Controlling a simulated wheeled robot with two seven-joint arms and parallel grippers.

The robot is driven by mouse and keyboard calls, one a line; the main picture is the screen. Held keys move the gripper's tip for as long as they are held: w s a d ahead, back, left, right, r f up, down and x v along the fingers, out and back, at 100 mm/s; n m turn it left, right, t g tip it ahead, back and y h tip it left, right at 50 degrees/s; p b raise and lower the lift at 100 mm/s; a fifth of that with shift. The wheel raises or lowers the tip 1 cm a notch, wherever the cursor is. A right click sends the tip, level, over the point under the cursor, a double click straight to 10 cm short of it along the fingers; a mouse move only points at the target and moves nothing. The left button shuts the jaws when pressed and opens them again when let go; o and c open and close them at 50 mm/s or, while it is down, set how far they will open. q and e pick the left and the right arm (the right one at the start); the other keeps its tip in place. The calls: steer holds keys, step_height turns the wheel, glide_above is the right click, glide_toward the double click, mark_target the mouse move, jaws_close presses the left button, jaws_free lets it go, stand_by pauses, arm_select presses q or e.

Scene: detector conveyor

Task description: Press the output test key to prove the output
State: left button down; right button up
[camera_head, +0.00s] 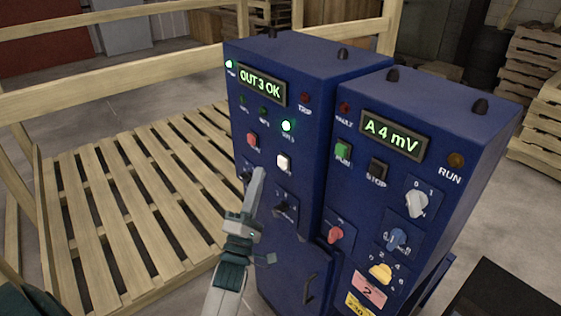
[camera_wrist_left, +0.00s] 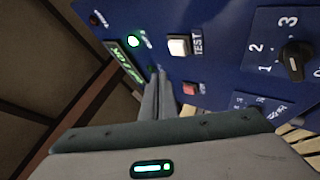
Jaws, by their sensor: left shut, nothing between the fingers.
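The output test key is a white square button (camera_head: 284,162) on the front of the left blue cabinet (camera_head: 300,60). In the left wrist view the white key (camera_wrist_left: 179,46) has the label TEST beside it. My left gripper (camera_head: 260,172) is shut and empty, its tips just below and left of the key in the head view. In the left wrist view the shut fingers (camera_wrist_left: 158,80) point at the panel, apart from the key in the picture. The display (camera_head: 262,85) reads OUT 3 OK, and a green lamp (camera_head: 287,126) is lit above the key. My right gripper is not in view.
A red button (camera_head: 252,139) sits close to the key. A rotary knob (camera_head: 287,206) is below it. The right blue cabinet (camera_head: 440,100) shows A 4 mV and carries buttons and knobs. A wooden slatted platform (camera_head: 140,200) lies at left.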

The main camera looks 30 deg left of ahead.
arm_select(q)
steer(key=shift+s+a, duration=0.3)
steer(key=shift+s, duration=0.45)
stand_by(0.3)
